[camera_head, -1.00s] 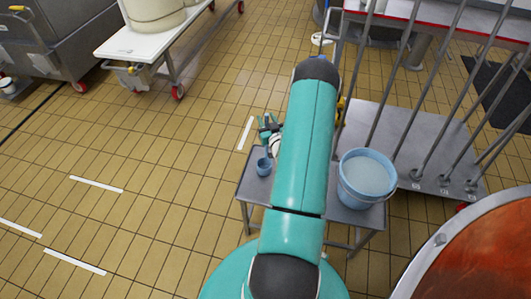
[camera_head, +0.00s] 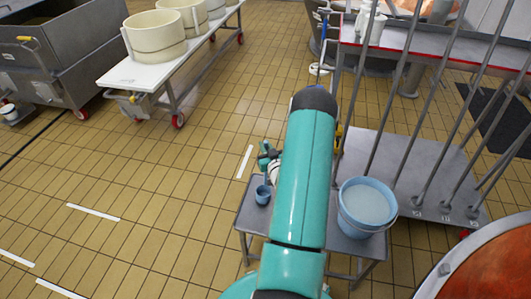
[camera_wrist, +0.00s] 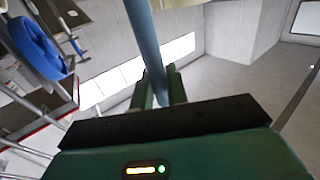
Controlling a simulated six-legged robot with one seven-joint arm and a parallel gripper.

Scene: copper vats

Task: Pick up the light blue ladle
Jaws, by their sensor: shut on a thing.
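The light blue ladle (camera_head: 263,195) shows in the head view as a small cup left of my arm, by the left part of a small metal table (camera_head: 345,243). I cannot tell whether the cup touches the table. In the wrist view the ladle's light blue handle (camera_wrist: 147,45) runs up between the two green fingers. My gripper (camera_wrist: 160,90) is shut on this handle. In the head view my gripper (camera_head: 268,153) is just above the cup, and my arm hides part of the table.
A light blue bucket (camera_head: 366,206) with pale contents stands on the table's right side. Upright metal bars (camera_head: 405,90) and a low metal platform (camera_head: 415,180) are behind it to the right. A copper vat (camera_head: 490,265) is at lower right. The tiled floor on the left is open.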

